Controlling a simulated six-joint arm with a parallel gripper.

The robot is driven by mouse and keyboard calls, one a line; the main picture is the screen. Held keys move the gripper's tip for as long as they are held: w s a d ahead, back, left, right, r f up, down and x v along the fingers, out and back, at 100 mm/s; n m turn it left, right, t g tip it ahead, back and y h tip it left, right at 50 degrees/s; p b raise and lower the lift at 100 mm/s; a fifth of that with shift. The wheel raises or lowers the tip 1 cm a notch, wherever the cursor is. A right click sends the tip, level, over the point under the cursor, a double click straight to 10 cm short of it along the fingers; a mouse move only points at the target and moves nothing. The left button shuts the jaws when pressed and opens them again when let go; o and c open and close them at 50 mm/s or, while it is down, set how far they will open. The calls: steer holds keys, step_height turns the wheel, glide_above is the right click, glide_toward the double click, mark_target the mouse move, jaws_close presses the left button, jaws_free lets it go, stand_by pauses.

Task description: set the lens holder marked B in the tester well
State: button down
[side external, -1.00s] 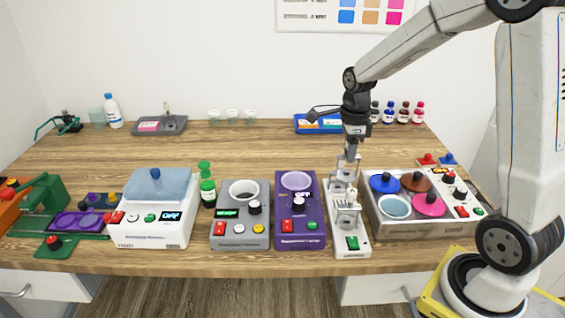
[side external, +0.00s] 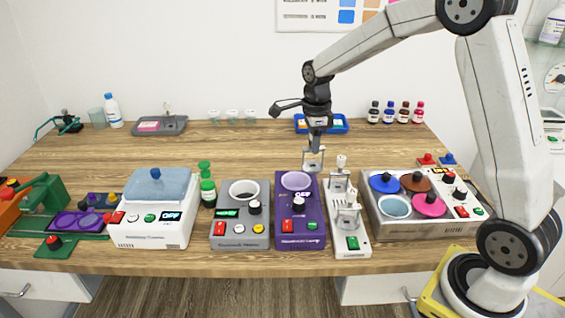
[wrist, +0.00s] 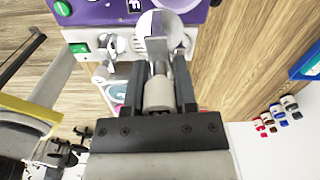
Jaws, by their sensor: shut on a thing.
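My gripper (side external: 316,146) is shut on a lens holder (side external: 314,160) with a pale knob and a metal frame. It holds the holder in the air, above and behind the gap between the purple unit and the white stand. In the wrist view the pale knob (wrist: 158,94) sits between both fingers, with the metal frame beyond it. No letter B can be read on it. The purple unit (side external: 287,228) has a round pale well (side external: 297,181) on top, which looks empty; its label is too small to read.
A grey unit (side external: 226,229) with a white cup stands left of the purple unit. A steel box (side external: 392,229) with coloured discs stands right of the stand. A blue tray (side external: 336,130) lies behind my gripper. The wood behind the units is mostly clear.

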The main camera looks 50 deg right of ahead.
steer(key=w+a+f+n, duration=0.1)
steer(key=w+a+n, duration=0.2)
steer(key=w+a, duration=0.9)
steer(key=shift+w+a+f, duration=0.15)
steer(key=shift+w+a, duration=0.15)
steer(key=shift+a, duration=0.3)
steer(key=shift+f, duration=0.2)
steer(key=shift+f, duration=4.45)
steer(key=shift+f, duration=0.3)
jaws_free()
steer(key=shift+r, duration=0.1)
